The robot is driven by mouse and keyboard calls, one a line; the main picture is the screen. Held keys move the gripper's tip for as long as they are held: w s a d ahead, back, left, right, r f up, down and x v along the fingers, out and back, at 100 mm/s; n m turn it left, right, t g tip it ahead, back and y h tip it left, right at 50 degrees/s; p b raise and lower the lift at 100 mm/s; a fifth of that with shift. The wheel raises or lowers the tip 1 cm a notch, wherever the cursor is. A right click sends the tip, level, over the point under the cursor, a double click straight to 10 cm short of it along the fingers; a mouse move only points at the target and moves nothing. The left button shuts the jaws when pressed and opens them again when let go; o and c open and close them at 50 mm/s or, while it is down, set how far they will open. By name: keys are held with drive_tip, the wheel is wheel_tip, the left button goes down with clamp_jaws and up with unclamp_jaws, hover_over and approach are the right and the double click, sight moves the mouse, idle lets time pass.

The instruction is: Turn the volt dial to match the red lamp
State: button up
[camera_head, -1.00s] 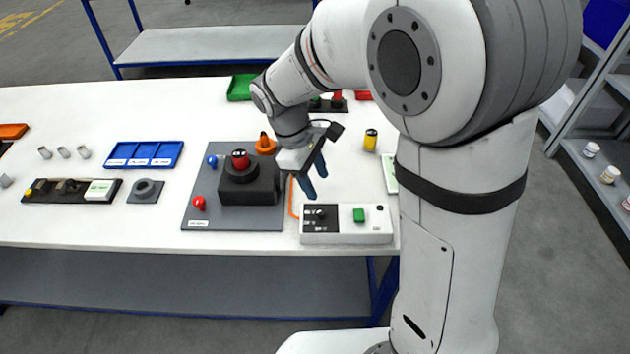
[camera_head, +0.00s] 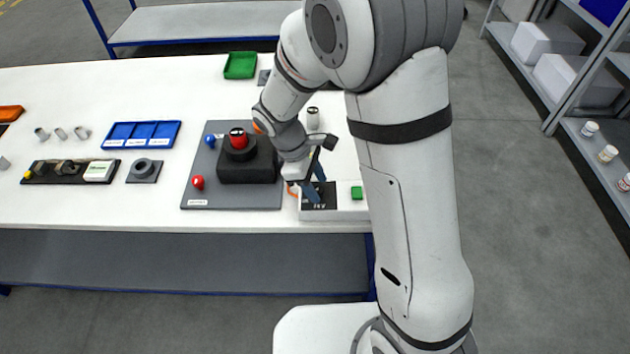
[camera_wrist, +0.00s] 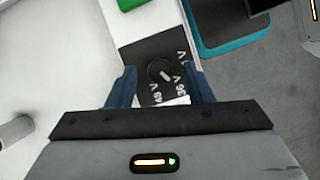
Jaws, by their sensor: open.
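The volt dial (camera_wrist: 161,71) is a round black knob with a light pointer mark, on a black plate printed with volt labels, including 48 V and 36 V. The plate (camera_head: 319,200) is on the left part of a white control box (camera_head: 341,214). My gripper (camera_wrist: 161,88) is open, its two blue fingers on either side of the dial in the wrist view. I cannot tell whether they touch it. In the head view my gripper (camera_head: 316,185) is over the plate and hides the dial. A red ball (camera_head: 198,182) is on the grey panel; I cannot tell whether it is the red lamp.
A green button (camera_head: 356,193) is on the box, right of the plate. A black block with a red-topped knob (camera_head: 238,139) stands on the grey panel (camera_head: 230,202) to the left. A white cylinder (camera_head: 313,119) stands behind my gripper. The table's front edge is close.

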drive_tip(key=shift+c, duration=0.5)
drive_tip(key=c, duration=0.9)
drive_tip(key=shift+m, duration=0.3)
drive_tip(key=m, duration=0.1)
drive_tip(key=m+g, duration=0.1)
drive_tip(key=m, duration=0.1)
drive_tip(key=m+g+y, duration=0.1)
drive_tip(key=m, duration=0.1)
drive_tip(key=shift+w+d, duration=0.15)
drive_tip(key=shift+w, duration=0.1)
drive_tip(key=m+y, duration=0.1)
drive_tip(key=m, duration=0.2)
drive_tip(key=m+g+y, duration=0.1)
drive_tip(key=m, duration=0.2)
drive_tip(key=shift+w+d+b, duration=0.1)
drive_tip(key=shift+d+b, duration=0.1)
drive_tip(key=shift+b, duration=0.15)
drive_tip(key=shift+m, duration=0.3)
drive_tip(key=o, duration=1)
